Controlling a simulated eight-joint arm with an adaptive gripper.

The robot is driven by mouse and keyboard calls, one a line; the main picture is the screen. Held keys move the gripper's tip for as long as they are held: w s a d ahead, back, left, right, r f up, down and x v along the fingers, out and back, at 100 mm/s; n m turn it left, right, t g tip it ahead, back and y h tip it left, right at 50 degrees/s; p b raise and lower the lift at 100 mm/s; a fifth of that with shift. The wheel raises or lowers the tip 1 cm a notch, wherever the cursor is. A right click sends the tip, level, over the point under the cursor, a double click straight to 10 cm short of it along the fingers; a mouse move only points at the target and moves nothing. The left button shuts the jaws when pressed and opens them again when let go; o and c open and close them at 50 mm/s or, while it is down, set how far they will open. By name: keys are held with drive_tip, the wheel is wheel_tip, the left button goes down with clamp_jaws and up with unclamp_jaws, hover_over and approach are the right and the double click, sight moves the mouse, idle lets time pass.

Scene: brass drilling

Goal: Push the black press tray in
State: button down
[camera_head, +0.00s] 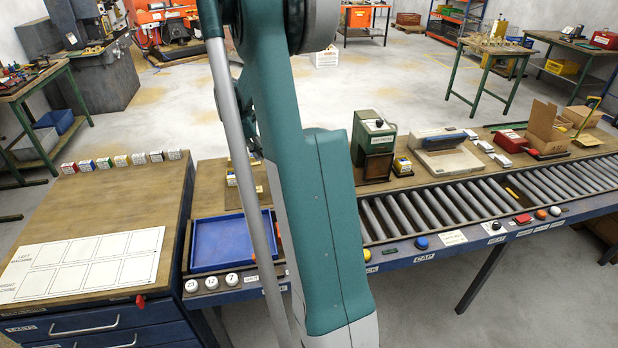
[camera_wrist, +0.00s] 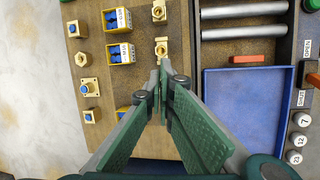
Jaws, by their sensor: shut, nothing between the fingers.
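The green press (camera_head: 376,130) stands on the bench behind the rollers in the head view, right of my arm. A dark panel covers its front. A dark flat edge (camera_head: 373,181) shows low at its front; I cannot tell if this is the black press tray or how far out it sits. The press is not clearly visible in the wrist view. My gripper (camera_wrist: 166,73) points down over the wooden bench in the wrist view. Its fingertips are together and empty, close to a brass fitting (camera_wrist: 161,48). In the head view my arm hides the gripper.
A blue tray (camera_wrist: 245,75) lies right of my gripper, with rollers (camera_wrist: 243,11) beyond it. Yellow bins (camera_wrist: 121,53) and brass parts (camera_wrist: 90,87) stand to its left. A grey-white machine (camera_head: 446,151) stands right of the press.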

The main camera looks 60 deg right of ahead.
drive_tip(key=s+d+f+n+g, duration=0.1)
drive_tip(key=s+d+f, duration=0.3)
drive_tip(key=d+f, duration=0.7)
drive_tip(key=d+g, duration=0.1)
drive_tip(key=d, duration=0.2)
drive_tip(key=shift+d, duration=0.1)
drive_tip(key=b+x, duration=0.1)
drive_tip(key=x, duration=0.8)
drive_tip(key=shift+f, duration=0.2)
drive_tip(key=shift+s+d+f+b, duration=0.25)
drive_tip(key=shift+s+d+b, duration=0.1)
drive_tip(key=shift+s+d, duration=1)
drive_tip(key=shift+s, duration=0.15)
drive_tip(key=shift+s+d, duration=1.45)
drive_tip(key=shift+d, duration=0.05)
